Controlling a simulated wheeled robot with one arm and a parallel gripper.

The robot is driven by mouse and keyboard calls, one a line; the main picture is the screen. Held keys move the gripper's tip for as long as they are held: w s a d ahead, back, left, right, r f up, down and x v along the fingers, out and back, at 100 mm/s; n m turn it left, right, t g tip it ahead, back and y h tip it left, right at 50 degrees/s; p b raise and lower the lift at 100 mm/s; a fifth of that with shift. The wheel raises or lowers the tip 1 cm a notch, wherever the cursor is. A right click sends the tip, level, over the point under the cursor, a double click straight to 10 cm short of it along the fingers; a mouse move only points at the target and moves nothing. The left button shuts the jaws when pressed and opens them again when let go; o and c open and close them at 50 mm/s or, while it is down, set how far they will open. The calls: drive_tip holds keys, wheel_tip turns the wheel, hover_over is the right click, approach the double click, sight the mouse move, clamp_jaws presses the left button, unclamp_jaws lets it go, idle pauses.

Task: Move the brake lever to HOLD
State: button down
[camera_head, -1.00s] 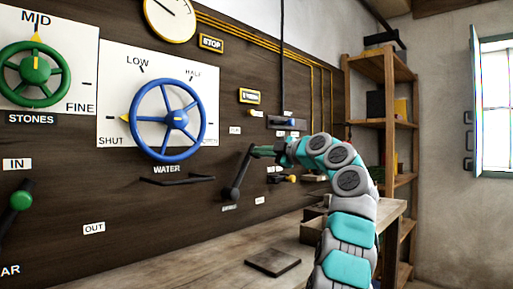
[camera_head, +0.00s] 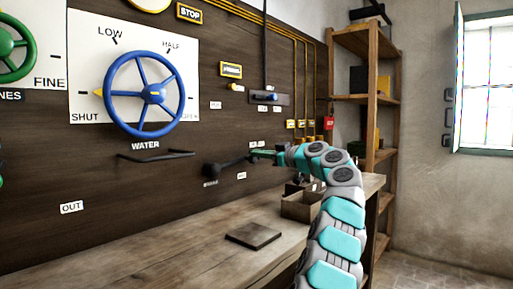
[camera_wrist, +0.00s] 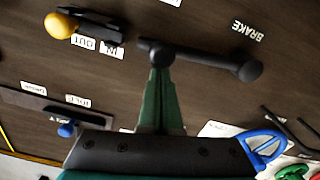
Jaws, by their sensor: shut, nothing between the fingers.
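The brake lever (camera_head: 232,163) is a dark bar on the wall panel. In the head view it slopes gently up to the right from its round pivot. It also shows in the wrist view (camera_wrist: 208,60), with the BRAKE label (camera_wrist: 248,31) beside its pivot end. My gripper (camera_head: 256,154) has its green fingers shut and empty at the lever's free end. In the wrist view the fingertips (camera_wrist: 160,72) meet the bar near that end and appear to touch it. I cannot read a HOLD mark.
A blue WATER wheel (camera_head: 152,93) and a black bar handle are to the left. A yellow-knobbed control (camera_wrist: 60,26) and a blue-knobbed one (camera_wrist: 67,129) are close to my gripper. Below is a wooden bench (camera_head: 200,246) with a dark flat block (camera_head: 253,236) and an open box.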

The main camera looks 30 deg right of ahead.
drive_tip(key=shift+d+f+m, duration=0.15)
drive_tip(key=shift+f+m, duration=0.65)
drive_tip(key=shift+f, duration=0.15)
drive_tip(key=shift+f, duration=0.1)
